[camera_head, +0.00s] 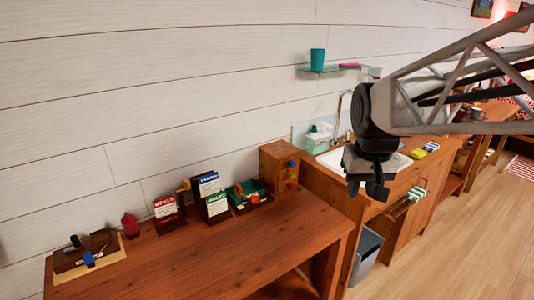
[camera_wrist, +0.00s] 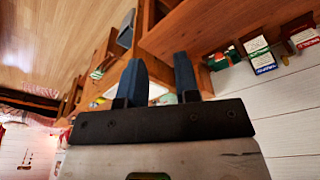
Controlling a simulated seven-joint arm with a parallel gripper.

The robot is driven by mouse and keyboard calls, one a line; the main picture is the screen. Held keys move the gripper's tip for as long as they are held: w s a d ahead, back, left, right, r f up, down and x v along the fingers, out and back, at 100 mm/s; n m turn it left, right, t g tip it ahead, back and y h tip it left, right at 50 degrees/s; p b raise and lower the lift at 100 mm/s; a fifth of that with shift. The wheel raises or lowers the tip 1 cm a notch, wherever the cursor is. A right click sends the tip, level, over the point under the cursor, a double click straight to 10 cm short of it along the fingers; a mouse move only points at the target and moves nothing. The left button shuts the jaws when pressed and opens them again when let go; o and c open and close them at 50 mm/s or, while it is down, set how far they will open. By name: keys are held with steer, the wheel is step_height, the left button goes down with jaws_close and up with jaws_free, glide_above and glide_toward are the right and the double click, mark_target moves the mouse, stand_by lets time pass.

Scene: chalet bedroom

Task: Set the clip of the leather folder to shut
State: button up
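A dark brown object that looks like the leather folder (camera_head: 70,258) lies on a tan mat at the far left end of the wooden desk in the head view. A small blue piece (camera_head: 89,259), possibly its clip, is at its front edge; whether it is open or shut is too small to tell. A dark upright knob (camera_head: 75,241) stands at its back. My gripper (camera_head: 367,188) hangs above the sink counter, far right of the folder. In the wrist view its fingers (camera_wrist: 158,62) are apart with nothing between them. The folder is not in the wrist view.
On the desk (camera_head: 230,255), a red bottle (camera_head: 130,226), several card stands (camera_head: 168,210), a green tray (camera_head: 247,194) and a wooden box (camera_head: 279,166) line the wall. The desk's front is clear. A sink (camera_head: 335,160) and a shelf with a teal cup (camera_head: 318,60) are near my arm.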

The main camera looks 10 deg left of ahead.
steer(key=w+a+n, duration=0.2)
steer(key=w+a, duration=1)
steer(key=w, duration=0.2)
steer(key=n+g, duration=0.2)
steer(key=n, duration=0.3)
glide_above(186, 181)
steer(key=d, duration=0.1)
step_height(186, 181, down, 19)
steer(key=shift+f, duration=0.1)
steer(key=shift+a+f, duration=0.3)
steer(key=shift+a, duration=0.2)
steer(key=shift+f, duration=3.9)
steer(key=shift+c, duration=0.4)
